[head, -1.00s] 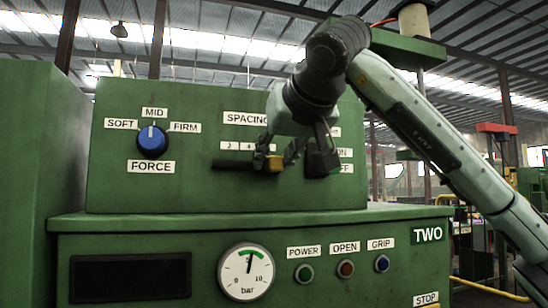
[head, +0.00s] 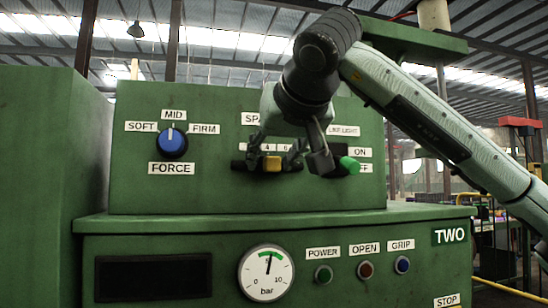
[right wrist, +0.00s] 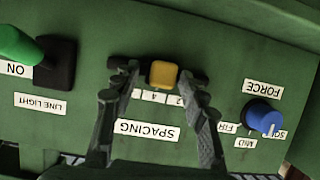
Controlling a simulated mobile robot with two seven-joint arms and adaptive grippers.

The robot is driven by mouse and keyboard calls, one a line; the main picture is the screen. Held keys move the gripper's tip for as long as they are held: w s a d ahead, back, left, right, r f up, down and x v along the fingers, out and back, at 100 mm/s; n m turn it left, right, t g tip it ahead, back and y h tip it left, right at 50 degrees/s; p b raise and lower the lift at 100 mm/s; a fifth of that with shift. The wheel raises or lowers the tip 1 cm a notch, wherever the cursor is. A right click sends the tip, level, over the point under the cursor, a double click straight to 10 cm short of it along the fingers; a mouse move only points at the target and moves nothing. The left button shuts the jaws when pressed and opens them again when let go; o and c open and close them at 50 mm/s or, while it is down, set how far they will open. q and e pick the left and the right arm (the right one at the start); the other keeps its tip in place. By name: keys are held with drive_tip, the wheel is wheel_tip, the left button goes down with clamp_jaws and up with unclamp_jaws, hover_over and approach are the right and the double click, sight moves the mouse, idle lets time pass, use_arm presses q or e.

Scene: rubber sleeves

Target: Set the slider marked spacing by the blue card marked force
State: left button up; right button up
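The yellow knob (head: 271,164) of the slider marked spacing sits on a dark horizontal slot, near the number 4. It also shows in the right wrist view (right wrist: 163,73), where the panel is upside down. My right gripper (head: 273,154) is open, with a finger on each side of the knob and small gaps between. Its arm partly hides the SPACING label. A blue round dial (head: 173,142) sits above the FORCE label (head: 172,169), its white mark pointing up to MID. I see a dial here, not a separate blue card. My left gripper is not in view.
A green-tipped line light switch (head: 349,165) stands just right of my gripper, close to it. Below are a bar gauge (head: 266,273) and POWER, OPEN and GRIP buttons. A green cabinet (head: 35,180) stands at the left.

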drive_tip(key=shift+s, duration=0.1)
drive_tip(key=v, duration=1.2)
idle(0.4)
